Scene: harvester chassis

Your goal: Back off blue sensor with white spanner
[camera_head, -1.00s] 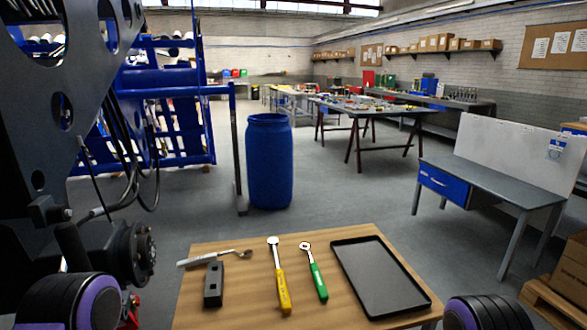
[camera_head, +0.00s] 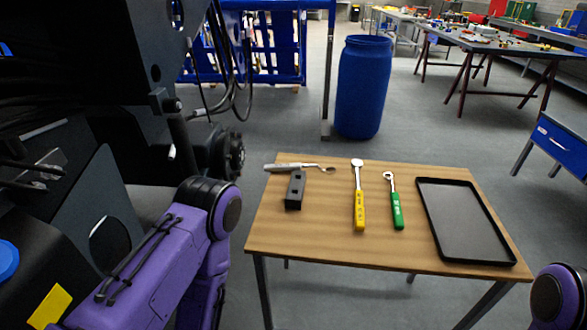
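The white spanner (camera_head: 288,166) lies flat at the back left of the wooden table, its pale handle to the left and its metal ring end to the right. A black block with a slot lies just in front of it, close to or touching it. No blue sensor can be made out for certain; a blue round part (camera_head: 8,260) shows at the left edge on the dark machine, cut off by the frame. My purple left arm reaches down beside the table's left side, and a bit of my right arm shows at the lower right. Both grippers are outside the view.
The wooden table (camera_head: 320,254) also holds the black block (camera_head: 295,190), a yellow-handled spanner (camera_head: 359,200), a green-handled spanner (camera_head: 395,203) and a black tray (camera_head: 468,222). The dark machine (camera_head: 90,110) fills the left. A blue barrel (camera_head: 362,88) stands behind the table.

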